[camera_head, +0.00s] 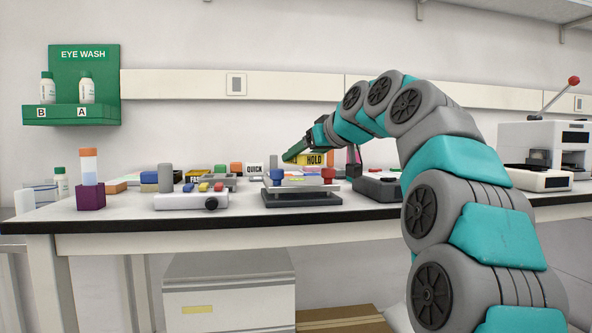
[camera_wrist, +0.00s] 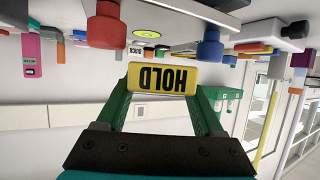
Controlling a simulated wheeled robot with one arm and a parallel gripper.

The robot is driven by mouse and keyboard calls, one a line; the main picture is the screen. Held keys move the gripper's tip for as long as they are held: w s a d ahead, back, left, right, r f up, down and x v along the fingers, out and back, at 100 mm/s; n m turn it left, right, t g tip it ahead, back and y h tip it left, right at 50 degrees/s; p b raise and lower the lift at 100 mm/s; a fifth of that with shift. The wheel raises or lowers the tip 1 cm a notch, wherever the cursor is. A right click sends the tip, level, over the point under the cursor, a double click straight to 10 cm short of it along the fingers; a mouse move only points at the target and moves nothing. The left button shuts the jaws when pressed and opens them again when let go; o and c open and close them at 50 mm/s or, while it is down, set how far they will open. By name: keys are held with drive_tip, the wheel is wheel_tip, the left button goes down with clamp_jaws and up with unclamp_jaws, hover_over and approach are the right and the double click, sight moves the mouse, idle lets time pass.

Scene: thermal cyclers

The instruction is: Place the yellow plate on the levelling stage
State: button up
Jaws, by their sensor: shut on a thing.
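The yellow plate, marked HOLD in black (camera_head: 315,159), is held by my gripper (camera_head: 300,153). In the wrist view the plate (camera_wrist: 162,88) is gripped between the two green fingers of my gripper (camera_wrist: 165,80), its lettering upside down. The levelling stage (camera_head: 300,199) appears to be the dark-based unit with blue and red knobs on the bench. In the head view the plate shows just above and behind the stage's top; the exact gap cannot be told. In the wrist view, a red knob and a blue knob hang beside the pale platform (camera_wrist: 170,14).
A QUICK block (camera_head: 255,168) stands behind the stage. A white device with coloured buttons (camera_head: 190,201) is to its left, and a dark unit (camera_head: 378,189) to its right. A purple-based tube stand (camera_head: 90,196) is far left. The bench front edge is clear.

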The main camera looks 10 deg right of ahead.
sight(297, 180)
drive_tip(key=w, duration=0.4)
drive_tip(key=w+p, duration=0.1)
drive_tip(key=w, duration=0.1)
drive_tip(key=shift+w+a+f, duration=0.1)
drive_tip(key=shift+w+f, duration=0.2)
drive_tip(key=shift+f+b, duration=0.5)
drive_tip(key=shift+f, duration=1.25)
drive_tip(key=shift+f, duration=0.15)
